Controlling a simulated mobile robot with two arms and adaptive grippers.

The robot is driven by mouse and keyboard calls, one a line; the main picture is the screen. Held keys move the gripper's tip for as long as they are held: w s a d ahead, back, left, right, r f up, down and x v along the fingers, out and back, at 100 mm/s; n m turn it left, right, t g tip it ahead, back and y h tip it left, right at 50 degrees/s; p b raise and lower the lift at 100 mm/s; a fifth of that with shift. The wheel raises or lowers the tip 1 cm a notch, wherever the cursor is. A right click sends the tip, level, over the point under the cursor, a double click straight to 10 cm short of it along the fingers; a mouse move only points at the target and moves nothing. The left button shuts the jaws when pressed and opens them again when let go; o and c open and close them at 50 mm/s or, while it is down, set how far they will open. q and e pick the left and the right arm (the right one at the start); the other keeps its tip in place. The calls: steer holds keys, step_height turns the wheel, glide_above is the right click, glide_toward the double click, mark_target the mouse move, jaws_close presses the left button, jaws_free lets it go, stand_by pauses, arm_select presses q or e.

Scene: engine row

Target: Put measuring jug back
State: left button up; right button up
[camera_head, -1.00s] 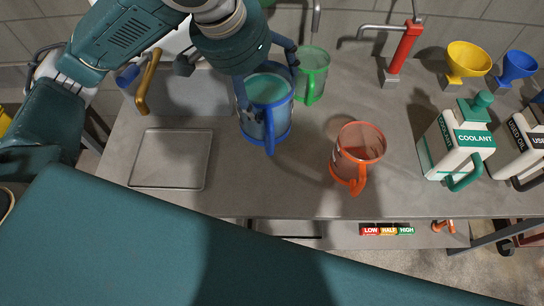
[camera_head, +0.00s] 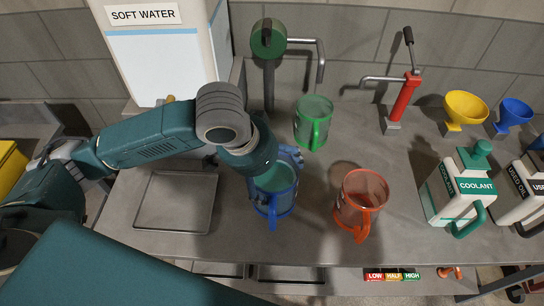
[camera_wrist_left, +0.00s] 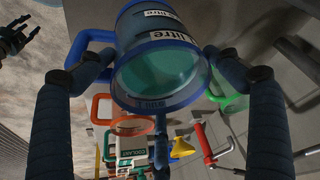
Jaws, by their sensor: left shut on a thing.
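The blue measuring jug (camera_head: 275,200) holds green-tinted liquid and looks roughly upright over the bench, left of the orange jug (camera_head: 358,205). My left gripper (camera_head: 272,180) is shut on it; in the left wrist view a finger lies on each side of the jug (camera_wrist_left: 160,72). I cannot tell whether its base touches the bench. The green jug (camera_head: 313,122) stands behind it, near the taps. My right gripper (camera_wrist_left: 15,38) appears small at the upper left edge of the wrist view, its fingers parted, with nothing seen between them. It is outside the head view.
A shallow metal tray (camera_head: 174,202) lies left of the blue jug. A green-topped tap (camera_head: 268,40) and a red pump (camera_head: 404,100) stand behind. A coolant can (camera_head: 458,190), a yellow funnel (camera_head: 465,110) and a blue funnel (camera_head: 514,116) are at the right. LOW, HALF and HIGH labels (camera_head: 393,275) mark the front.

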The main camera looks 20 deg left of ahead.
arm_select(q)
steer(key=shift+w+f, duration=0.1)
steer(key=shift+f, duration=2.4)
steer(key=o, duration=1.7)
steer(key=shift+f, duration=0.1)
steer(key=shift+o, duration=0.2)
arm_select(e)
steer(key=shift+s+a+r, duration=0.15)
steer(key=shift+s+a, duration=0.05)
steer(key=shift+a, duration=0.25)
steer(key=shift+d, duration=0.1)
arm_select(q)
steer(key=shift+s+r, duration=0.2)
steer(key=shift+r, duration=0.1)
steer(key=v, duration=1.1)
steer(key=shift+r+b, duration=0.2)
steer(key=shift+b, duration=0.15)
arm_select(e)
steer(key=shift+d+f, duration=0.2)
steer(key=shift+f, duration=0.25)
arm_select(q)
steer(key=shift+s, duration=0.1)
arm_select(e)
steer(key=shift+a, duration=0.15)
